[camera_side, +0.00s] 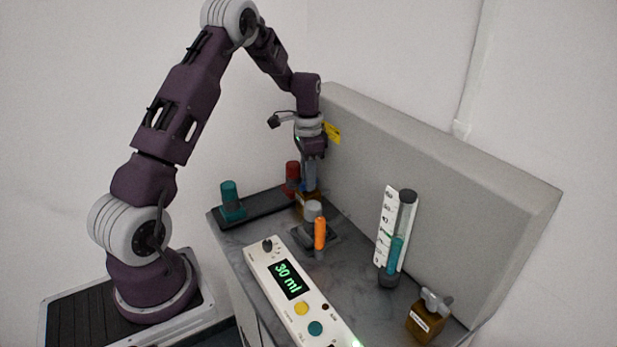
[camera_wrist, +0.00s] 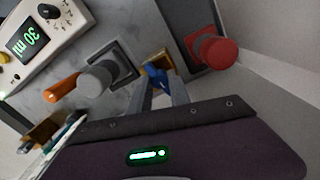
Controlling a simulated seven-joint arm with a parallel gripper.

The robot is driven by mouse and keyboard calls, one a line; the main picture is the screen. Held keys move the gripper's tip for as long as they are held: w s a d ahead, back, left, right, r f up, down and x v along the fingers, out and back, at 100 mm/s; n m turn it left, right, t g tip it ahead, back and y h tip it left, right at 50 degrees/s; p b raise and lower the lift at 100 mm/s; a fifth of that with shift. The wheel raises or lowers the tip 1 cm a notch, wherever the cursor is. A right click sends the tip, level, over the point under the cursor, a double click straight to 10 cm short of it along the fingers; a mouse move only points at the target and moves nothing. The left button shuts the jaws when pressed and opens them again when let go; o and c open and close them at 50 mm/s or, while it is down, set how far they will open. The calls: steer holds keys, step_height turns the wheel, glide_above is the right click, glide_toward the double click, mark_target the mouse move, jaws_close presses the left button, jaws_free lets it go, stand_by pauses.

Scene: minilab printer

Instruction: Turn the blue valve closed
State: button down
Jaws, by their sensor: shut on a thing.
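The blue valve has a blue handle (camera_wrist: 153,76) on a brass-coloured block, seen in the wrist view between my fingertips. In the side view the brass block (camera_side: 305,207) stands near the back of the grey worktop, and the fingers hide most of the handle. My gripper (camera_side: 309,186) points straight down over the block from above. In the wrist view my gripper (camera_wrist: 158,88) has one finger on each side of the handle and is shut on it. The exact angle of the handle is hard to tell.
A red cylinder (camera_side: 292,172) stands close behind the valve; a teal one (camera_side: 230,201) is at left. A grey-capped part (camera_side: 313,211) and orange cylinder (camera_side: 320,233) stand in front. A panel (camera_side: 290,282) reads 30 ml. A scaled tube (camera_side: 391,238) and grey-handled valve (camera_side: 428,318) are at right.

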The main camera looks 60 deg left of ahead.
steer(key=n, duration=1.2)
steer(key=shift+t, duration=0.3)
steer(key=shift+r+n, duration=0.1)
steer(key=shift+n, duration=1.7)
steer(key=c, duration=1.2)
jaws_free()
